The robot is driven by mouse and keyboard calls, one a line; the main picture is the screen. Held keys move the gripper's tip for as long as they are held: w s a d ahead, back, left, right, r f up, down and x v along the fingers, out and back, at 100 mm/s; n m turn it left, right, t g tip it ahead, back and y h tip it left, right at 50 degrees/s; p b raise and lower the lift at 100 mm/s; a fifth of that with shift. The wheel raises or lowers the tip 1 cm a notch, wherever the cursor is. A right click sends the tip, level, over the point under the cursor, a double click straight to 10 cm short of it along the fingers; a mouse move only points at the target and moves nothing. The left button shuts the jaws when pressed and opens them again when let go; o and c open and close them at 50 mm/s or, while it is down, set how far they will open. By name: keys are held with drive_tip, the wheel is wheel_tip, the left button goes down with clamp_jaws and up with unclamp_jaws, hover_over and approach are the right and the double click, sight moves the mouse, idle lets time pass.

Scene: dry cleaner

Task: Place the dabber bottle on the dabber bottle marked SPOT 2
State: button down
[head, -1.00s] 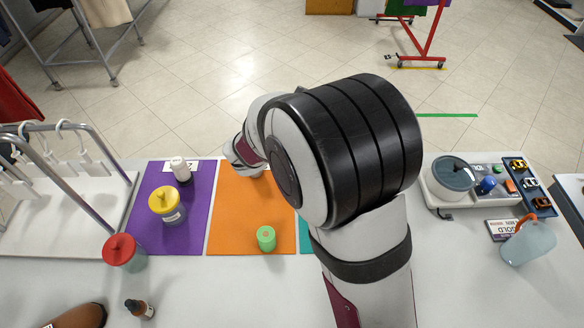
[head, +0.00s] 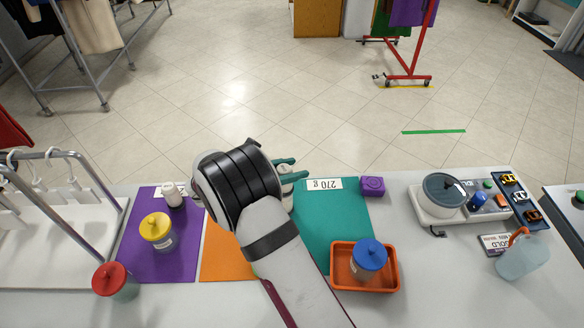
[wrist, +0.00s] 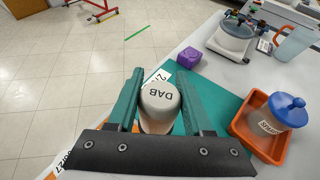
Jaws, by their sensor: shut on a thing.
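The dabber bottle (wrist: 160,97), white with DAB on its cap, is between the teal fingers of my gripper (wrist: 157,92). My gripper is shut on it above the table, and its body is mostly hidden below the cap.
A yellow-lidded jar (head: 157,232) stands on the purple mat. An orange tray (head: 336,277) holds a blue-lidded jar (head: 368,262). My arm covers much of the orange mat (head: 222,260).

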drive_tip(key=shift+c, duration=1.5)
unclamp_jaws()
drive_tip(key=shift+f, duration=0.1)
